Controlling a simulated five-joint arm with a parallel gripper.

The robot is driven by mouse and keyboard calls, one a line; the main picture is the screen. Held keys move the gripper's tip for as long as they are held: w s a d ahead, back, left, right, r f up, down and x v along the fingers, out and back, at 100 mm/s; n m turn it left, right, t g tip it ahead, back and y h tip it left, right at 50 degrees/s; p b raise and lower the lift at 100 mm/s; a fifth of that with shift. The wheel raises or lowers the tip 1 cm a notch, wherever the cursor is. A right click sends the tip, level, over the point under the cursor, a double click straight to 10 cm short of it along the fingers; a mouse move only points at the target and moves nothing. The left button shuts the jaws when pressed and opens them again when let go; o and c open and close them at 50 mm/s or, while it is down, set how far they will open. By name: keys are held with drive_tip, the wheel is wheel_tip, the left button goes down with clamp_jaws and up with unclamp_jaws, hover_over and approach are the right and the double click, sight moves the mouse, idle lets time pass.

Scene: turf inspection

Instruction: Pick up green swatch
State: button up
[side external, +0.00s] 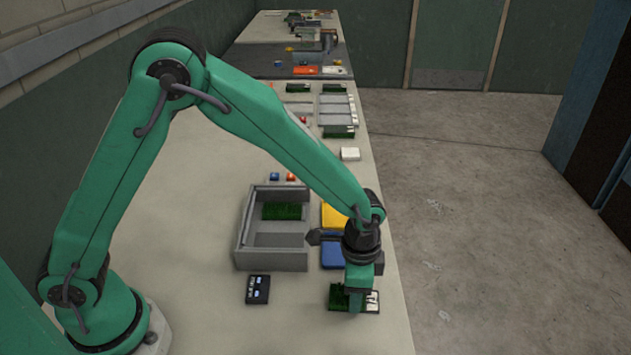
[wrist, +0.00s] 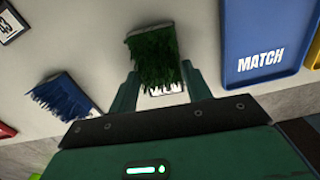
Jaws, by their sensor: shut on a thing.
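The green swatch (wrist: 152,50) is a piece of green turf with a pale backing edge, between the two fingers of my gripper (wrist: 160,82) in the wrist view. A white patch with dark marks shows at its near end. In the side view the swatch (side external: 339,296) lies at the table's front right, partly hidden by my gripper (side external: 357,301), which is shut on it. I cannot tell whether it touches the table. Another green turf piece (side external: 282,211) is in the grey divided box (side external: 240,232).
A blue tray (wrist: 266,45) marked MATCH is close by in the wrist view, as is a blue turf piece (wrist: 62,98). The side view shows a yellow tray (side external: 333,214), a black box (side external: 257,289) and a white block (side external: 350,153). The table's right edge is close to my gripper.

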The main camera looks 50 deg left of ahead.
drive_tip(key=shift+r, duration=0.1)
drive_tip(key=shift+r, duration=0.8)
wheel_tip(320, 180, up, 2)
drive_tip(key=shift+r, duration=0.2)
drive_tip(key=s+d+r, duration=0.5)
drive_tip(key=s+r, duration=0.2)
drive_tip(key=s, duration=0.3)
drive_tip(key=shift+d, duration=0.4)
drive_tip(key=shift+a, duration=0.15)
drive_tip(key=w+a+n, duration=0.1)
drive_tip(key=w+a, duration=0.2)
drive_tip(key=a, duration=1.5)
drive_tip(key=w+a+f, duration=0.2)
drive_tip(key=a, duration=0.1)
drive_tip(key=w+a+f, duration=0.2)
drive_tip(key=a, duration=0.1)
drive_tip(key=w+a+f, duration=0.2)
drive_tip(key=a, duration=0.1)
drive_tip(key=shift+a+f, duration=0.15)
drive_tip(key=shift+a, duration=0.25)
